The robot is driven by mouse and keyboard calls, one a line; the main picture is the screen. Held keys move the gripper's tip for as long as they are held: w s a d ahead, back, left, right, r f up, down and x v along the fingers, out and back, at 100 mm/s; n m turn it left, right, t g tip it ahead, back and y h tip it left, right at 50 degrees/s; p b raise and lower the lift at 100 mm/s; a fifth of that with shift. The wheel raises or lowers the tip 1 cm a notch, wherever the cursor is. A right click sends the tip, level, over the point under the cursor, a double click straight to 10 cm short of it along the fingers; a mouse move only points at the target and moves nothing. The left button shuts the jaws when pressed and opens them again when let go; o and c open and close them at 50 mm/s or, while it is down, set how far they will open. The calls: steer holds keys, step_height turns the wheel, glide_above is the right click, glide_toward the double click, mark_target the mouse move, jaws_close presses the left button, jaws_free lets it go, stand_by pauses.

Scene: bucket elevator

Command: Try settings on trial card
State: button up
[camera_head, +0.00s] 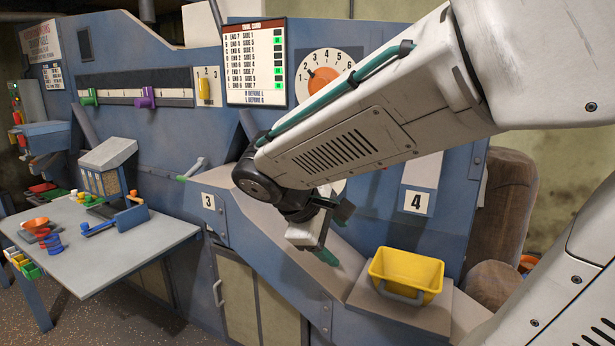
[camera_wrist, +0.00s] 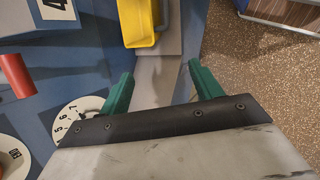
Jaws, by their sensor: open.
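The trial card (camera_head: 254,62) hangs upright on the blue panel in the head view, with rows of END and SIDE entries and several green marks at its right. An orange-centred numbered dial (camera_head: 324,74) is right of it. A slide scale with a green knob (camera_head: 89,97) and a purple knob (camera_head: 146,98) is to the left. My gripper (camera_wrist: 160,72) is open and empty, with green fingers apart. In the wrist view a white dial (camera_wrist: 72,118) sits left of the fingers, partly hidden by my gripper. An END dial (camera_wrist: 12,160) is cut off at lower left.
A yellow bucket (camera_head: 405,272) stands on a ledge at right; it also shows in the wrist view (camera_wrist: 138,22). A red cylinder (camera_wrist: 14,75) sticks out at the wrist view's left. A table (camera_head: 100,245) with coloured parts stands at left. My arm covers much of the panel.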

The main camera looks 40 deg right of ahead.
steer(key=w+d+n+t+h, duration=0.25)
steer(key=w+d+n, duration=0.2)
steer(key=w, duration=0.35)
steer(key=w+d+n+t+h, duration=0.2)
steer(key=w+d+n+h, duration=0.2)
steer(key=w+n, duration=0.3)
steer(key=w+d+n+t+h, duration=0.2)
steer(key=w+d+n+h, duration=0.15)
steer(key=w, duration=0.65)
steer(key=x, duration=0.8)
steer(key=shift+f+y, duration=0.2)
steer(key=shift+y, duration=0.2)
steer(key=shift+c, duration=0.2)
steer(key=c, duration=0.9)
